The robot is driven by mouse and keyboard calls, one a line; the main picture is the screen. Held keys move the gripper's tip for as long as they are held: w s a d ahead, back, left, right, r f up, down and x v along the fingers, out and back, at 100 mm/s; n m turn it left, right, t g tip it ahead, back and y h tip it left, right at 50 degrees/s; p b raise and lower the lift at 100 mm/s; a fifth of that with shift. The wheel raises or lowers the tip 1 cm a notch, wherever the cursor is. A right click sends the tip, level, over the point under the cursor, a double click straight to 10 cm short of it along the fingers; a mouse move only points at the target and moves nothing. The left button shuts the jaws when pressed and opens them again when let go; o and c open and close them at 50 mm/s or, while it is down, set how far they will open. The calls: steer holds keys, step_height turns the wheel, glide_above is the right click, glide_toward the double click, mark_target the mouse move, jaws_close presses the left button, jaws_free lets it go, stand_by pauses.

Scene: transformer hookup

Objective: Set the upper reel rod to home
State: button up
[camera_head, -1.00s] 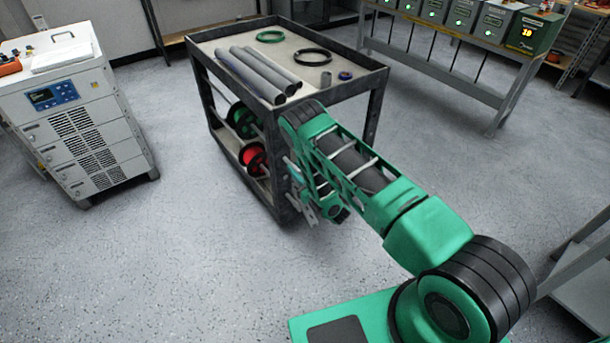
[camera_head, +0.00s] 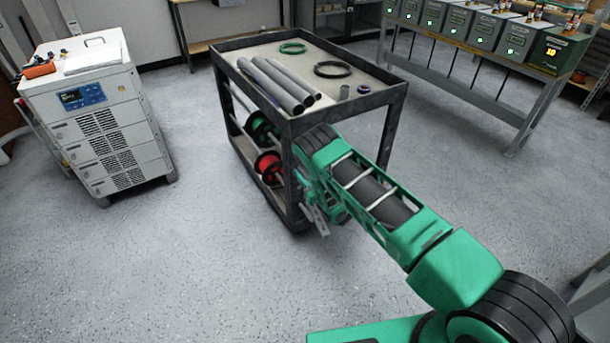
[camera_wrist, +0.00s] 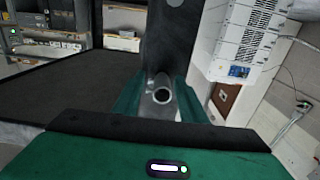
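The cart (camera_head: 298,128) holds a green reel (camera_head: 262,127) with a red reel (camera_head: 268,164) below it, both on pale rods at its left side. The upper rod (camera_head: 237,105) shows only in part, and its near end is hidden behind the cart's corner post and my arm. My gripper (camera_head: 318,220) is low beside the cart's near corner, mostly hidden by my forearm. In the wrist view, a silver hollow round end (camera_wrist: 162,95) shows beyond my green gripper housing, in front of a dark post (camera_wrist: 170,40).
Grey tubes (camera_head: 282,84), a green cable ring (camera_head: 293,48) and a black ring (camera_head: 333,70) lie on the cart top. A white cabinet (camera_head: 108,125) stands left. A bench with several grey boxes (camera_head: 490,38) stands back right. Floor between cabinet and cart is clear.

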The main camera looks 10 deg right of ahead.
steer(key=shift+s, duration=0.1)
steer(key=v, duration=1)
steer(key=shift+s, duration=0.25)
steer(key=shift+d, duration=0.15)
